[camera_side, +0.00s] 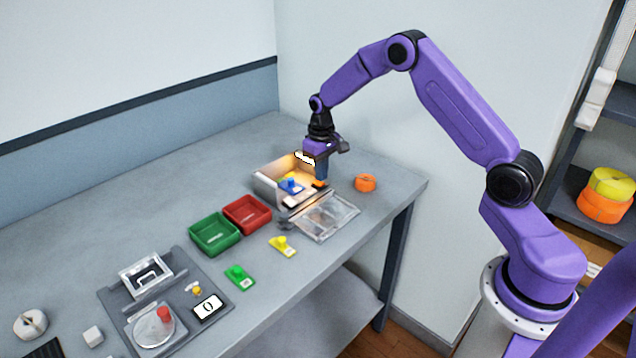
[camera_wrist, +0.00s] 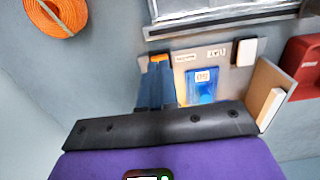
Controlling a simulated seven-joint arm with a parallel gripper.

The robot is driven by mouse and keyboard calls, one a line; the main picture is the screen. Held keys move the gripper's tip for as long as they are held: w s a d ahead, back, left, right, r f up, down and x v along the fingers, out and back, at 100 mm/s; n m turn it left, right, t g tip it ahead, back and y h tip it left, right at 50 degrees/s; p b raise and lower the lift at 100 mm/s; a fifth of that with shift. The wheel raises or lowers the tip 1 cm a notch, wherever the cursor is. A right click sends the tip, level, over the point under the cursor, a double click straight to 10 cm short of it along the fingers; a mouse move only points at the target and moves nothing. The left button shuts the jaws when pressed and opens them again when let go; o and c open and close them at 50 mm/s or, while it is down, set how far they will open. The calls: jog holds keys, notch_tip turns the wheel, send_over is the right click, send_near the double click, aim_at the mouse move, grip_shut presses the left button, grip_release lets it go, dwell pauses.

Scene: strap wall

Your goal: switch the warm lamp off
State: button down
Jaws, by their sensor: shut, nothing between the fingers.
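An open box (camera_side: 264,187) stands near the back right of the table, its inside lit with a warm glow. A bright white lamp (camera_side: 305,158) shows at its back, partly behind my gripper. A small orange switch (camera_side: 319,184) is at the box's front right; it also shows in the wrist view (camera_wrist: 158,58). My gripper (camera_side: 321,181) points down with its blue fingers shut and empty. In the wrist view the fingertips (camera_wrist: 160,66) are right at the orange switch and partly cover it. I cannot tell whether they touch it. The switch's position is unclear.
A blue tagged piece (camera_wrist: 201,84) lies inside the box. A clear lid (camera_side: 327,217) lies folded down in front. An orange roll (camera_side: 365,183) is to the right. Red (camera_side: 247,214) and green (camera_side: 214,233) bins stand left. Yellow (camera_side: 283,246) and green (camera_side: 240,277) pieces lie nearer.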

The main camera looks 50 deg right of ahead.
aim_at(321, 183)
jog(key=shift+f, duration=0.9)
jog(key=shift+r, duration=4)
